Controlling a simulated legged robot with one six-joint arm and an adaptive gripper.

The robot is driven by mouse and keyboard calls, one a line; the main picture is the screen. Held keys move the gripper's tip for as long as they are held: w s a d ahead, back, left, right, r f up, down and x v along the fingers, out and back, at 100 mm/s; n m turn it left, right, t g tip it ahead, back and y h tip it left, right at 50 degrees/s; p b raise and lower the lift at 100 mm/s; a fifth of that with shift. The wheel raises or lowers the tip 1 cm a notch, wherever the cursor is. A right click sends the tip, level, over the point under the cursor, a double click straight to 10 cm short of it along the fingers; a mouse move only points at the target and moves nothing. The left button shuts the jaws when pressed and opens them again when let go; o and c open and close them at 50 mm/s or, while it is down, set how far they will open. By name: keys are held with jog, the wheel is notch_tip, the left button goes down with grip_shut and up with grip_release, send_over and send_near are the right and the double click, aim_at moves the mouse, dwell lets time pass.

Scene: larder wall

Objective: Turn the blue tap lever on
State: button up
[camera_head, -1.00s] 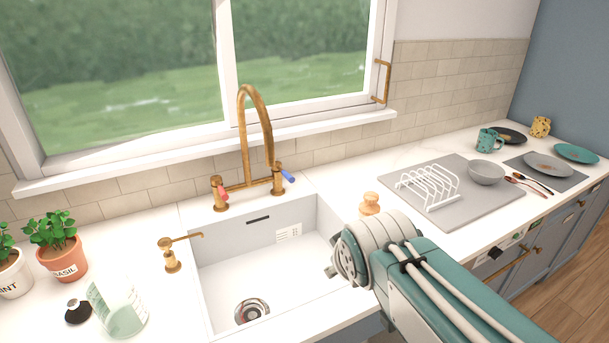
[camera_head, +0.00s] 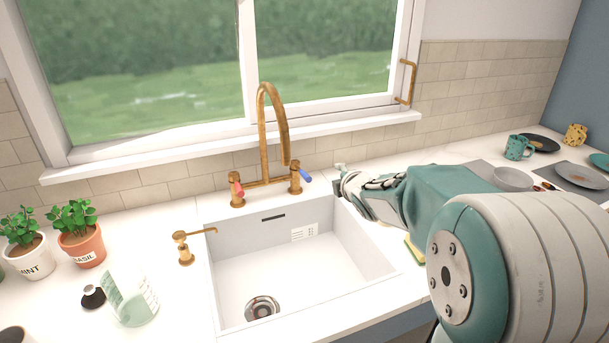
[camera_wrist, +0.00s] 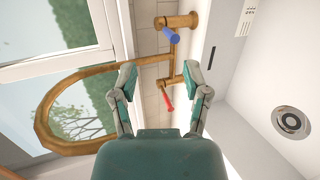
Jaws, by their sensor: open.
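The brass tap (camera_head: 270,130) stands behind the white sink, with a tall curved spout. Its blue lever (camera_head: 305,175) is on the right-hand valve and its red lever (camera_head: 238,189) on the left-hand valve. My gripper (camera_head: 340,175) is a little to the right of the blue lever, apart from it. In the wrist view, my gripper (camera_wrist: 158,80) is open and empty. The blue lever (camera_wrist: 171,34) shows beyond the fingertips, toward the top of that view. The red lever (camera_wrist: 167,104) shows between the fingers, farther off.
The white sink (camera_head: 350,250) lies below and left of my arm. A brass soap dispenser (camera_head: 184,248), a basil pot (camera_head: 84,248) and a mint pot (camera_head: 32,262) stand left. A grey bowl (camera_head: 513,179) and plates are right. The window (camera_head: 160,75) is behind the tap.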

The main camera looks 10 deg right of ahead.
aim_at(305, 176)
jog(key=w+a+f+n+y, duration=0.1)
jog(key=w+a+f+n, duration=0.1)
jog(key=w, duration=0.3)
jog(key=w+a+f+n+y, duration=0.2)
jog(key=w+f+n, duration=0.2)
jog(key=w, duration=0.2)
jog(key=w+a+f+n+t+y, duration=0.1)
jog(key=w+a+f+n+y, duration=0.1)
jog(key=w, duration=0.4)
jog(key=shift+f+n, duration=0.4)
jog(key=shift+f, duration=0.4)
grip_shut()
